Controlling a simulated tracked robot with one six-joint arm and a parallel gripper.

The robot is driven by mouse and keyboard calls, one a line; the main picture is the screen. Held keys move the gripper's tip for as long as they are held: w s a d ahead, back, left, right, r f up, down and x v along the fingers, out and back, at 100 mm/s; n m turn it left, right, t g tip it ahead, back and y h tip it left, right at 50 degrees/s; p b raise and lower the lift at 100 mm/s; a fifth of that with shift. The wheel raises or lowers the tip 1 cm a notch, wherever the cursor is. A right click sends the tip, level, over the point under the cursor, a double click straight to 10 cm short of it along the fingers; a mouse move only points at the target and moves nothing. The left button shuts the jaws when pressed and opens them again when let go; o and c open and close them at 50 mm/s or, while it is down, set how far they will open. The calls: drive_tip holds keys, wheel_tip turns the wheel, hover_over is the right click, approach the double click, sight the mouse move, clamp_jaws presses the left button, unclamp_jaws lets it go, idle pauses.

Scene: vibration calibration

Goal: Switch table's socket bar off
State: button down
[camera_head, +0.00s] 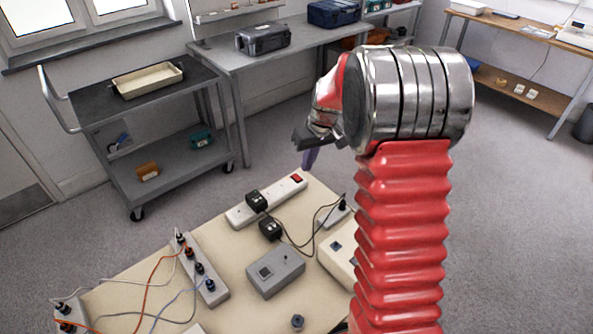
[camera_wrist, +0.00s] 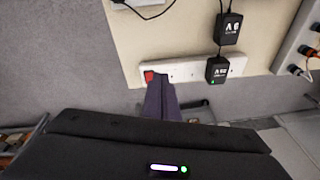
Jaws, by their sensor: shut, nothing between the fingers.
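The white socket bar (camera_head: 262,203) lies along the far edge of the beige table (camera_head: 222,262). Its red switch (camera_head: 297,179) is at its right end in the head view. In the wrist view the bar (camera_wrist: 184,70) runs across the upper middle, with the red switch (camera_wrist: 149,76) at its left end. My gripper (camera_head: 308,164) is shut and empty, with purple fingers pointing down, above and just beside the switch end. In the wrist view the fingertips (camera_wrist: 158,84) overlap the switch's lower right edge. I cannot tell whether they touch it, or the switch's position.
A black adapter (camera_head: 256,201) is plugged into the bar; another (camera_head: 270,229) lies nearby with cables. A grey box (camera_head: 275,271) and a second socket strip (camera_head: 204,275) stand on the table. A cart (camera_head: 150,110) and a workbench (camera_head: 217,58) stand beyond, across open floor.

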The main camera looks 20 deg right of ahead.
drive_tip(key=w+r+n, duration=0.1)
drive_tip(key=w+n, duration=0.1)
drive_tip(key=w, duration=0.1)
drive_tip(key=w+r+t, duration=0.1)
drive_tip(key=w, duration=0.1)
drive_tip(key=shift+d+r+n, duration=0.3)
drive_tip(key=shift+d+n, duration=0.1)
approach(294, 176)
drive_tip(key=x, duration=0.5)
drive_tip(key=shift+w, duration=0.25)
drive_tip(key=shift+w+f, duration=0.1)
drive_tip(key=shift+f, duration=0.5)
drive_tip(key=shift+w+f, duration=0.1)
drive_tip(key=shift+f, duration=0.15)
